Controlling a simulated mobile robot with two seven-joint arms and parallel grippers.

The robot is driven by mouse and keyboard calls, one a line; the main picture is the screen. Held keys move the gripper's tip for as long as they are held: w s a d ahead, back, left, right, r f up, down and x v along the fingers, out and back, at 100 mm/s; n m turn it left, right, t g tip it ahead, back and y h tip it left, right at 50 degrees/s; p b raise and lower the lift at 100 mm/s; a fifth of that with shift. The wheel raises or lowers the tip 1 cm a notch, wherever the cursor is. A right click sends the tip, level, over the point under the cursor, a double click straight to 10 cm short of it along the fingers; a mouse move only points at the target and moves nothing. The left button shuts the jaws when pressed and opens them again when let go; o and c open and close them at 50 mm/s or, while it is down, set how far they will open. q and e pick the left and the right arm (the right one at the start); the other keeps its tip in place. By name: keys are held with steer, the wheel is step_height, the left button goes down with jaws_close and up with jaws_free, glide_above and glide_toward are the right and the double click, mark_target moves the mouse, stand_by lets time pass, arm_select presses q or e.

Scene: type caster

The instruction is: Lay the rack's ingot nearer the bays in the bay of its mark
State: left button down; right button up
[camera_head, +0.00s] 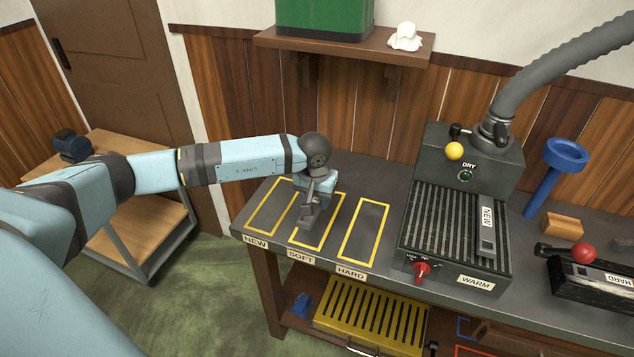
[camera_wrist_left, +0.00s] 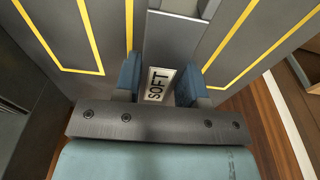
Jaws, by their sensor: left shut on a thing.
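My left gripper (camera_head: 309,208) is over the middle yellow-outlined bay (camera_head: 330,237), which has the SOFT label (camera_head: 300,257) at its front. It is shut on a dark grey ingot. In the left wrist view the ingot (camera_wrist_left: 170,42) sits between the two fingers (camera_wrist_left: 160,85), with a white SOFT mark at its near end. I cannot tell whether the ingot touches the bench. The NEW bay (camera_head: 253,221) and HARD bay (camera_head: 352,257) on either side are empty. Another ingot (camera_head: 487,246), marked NEW, lies on the ribbed rack (camera_head: 436,225). My right gripper is not in view.
The dryer block (camera_head: 450,150) with its hose (camera_head: 540,75) stands behind the rack. A dark block marked HARD (camera_head: 590,287), a red knob (camera_head: 583,252), a blue funnel (camera_head: 555,170) and a brown block (camera_head: 563,225) are at the right. A shelf (camera_head: 345,45) hangs above.

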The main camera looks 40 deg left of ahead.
mark_target(317, 220)
arm_select(q)
steer(key=shift+f, duration=0.95)
steer(key=shift+w+f, duration=0.1)
steer(key=shift+f, duration=1.5)
steer(key=c, duration=0.7)
jaws_free()
steer(key=shift+f, duration=0.15)
